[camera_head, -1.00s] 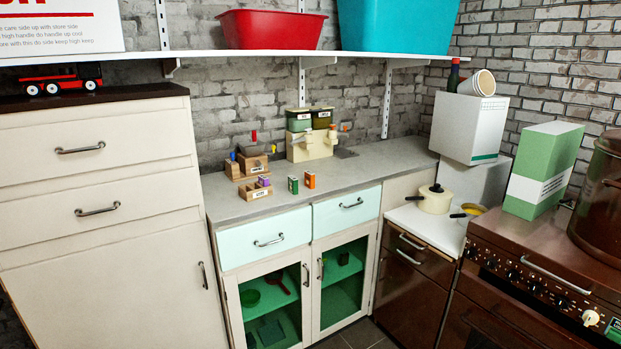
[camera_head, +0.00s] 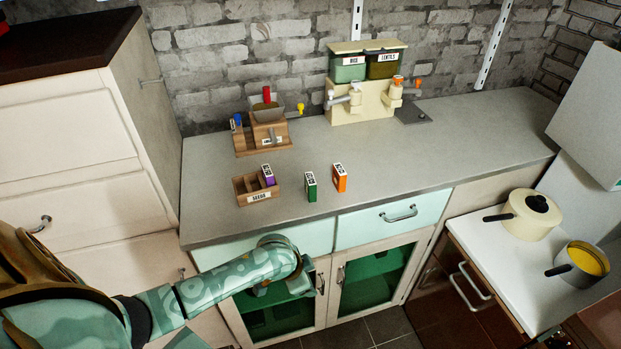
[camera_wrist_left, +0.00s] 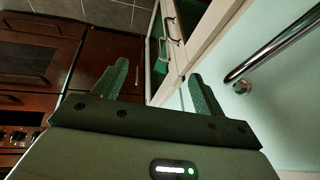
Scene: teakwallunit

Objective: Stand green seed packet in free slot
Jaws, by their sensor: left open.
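The green seed packet (camera_head: 310,187) stands upright on the grey counter, right of the wooden seed box (camera_head: 258,197). The box has a labelled front. A purple packet (camera_head: 268,175) stands in its right part, and the part left of that looks empty. An orange packet (camera_head: 340,178) stands on the counter just right of the green one. My left gripper is in the left wrist view (camera_wrist_left: 160,85), open with nothing between its fingers. In the head view, my left arm reaches in front of the cabinet, below the counter edge and away from the packets. My right gripper is not seen.
A wooden holder (camera_head: 262,136) with coloured items stands behind the seed box. A cream dispenser (camera_head: 362,104) with green containers stands at the back. Drawer handles (camera_head: 399,213) project below the counter's front edge. The counter (camera_head: 440,150) is clear at right.

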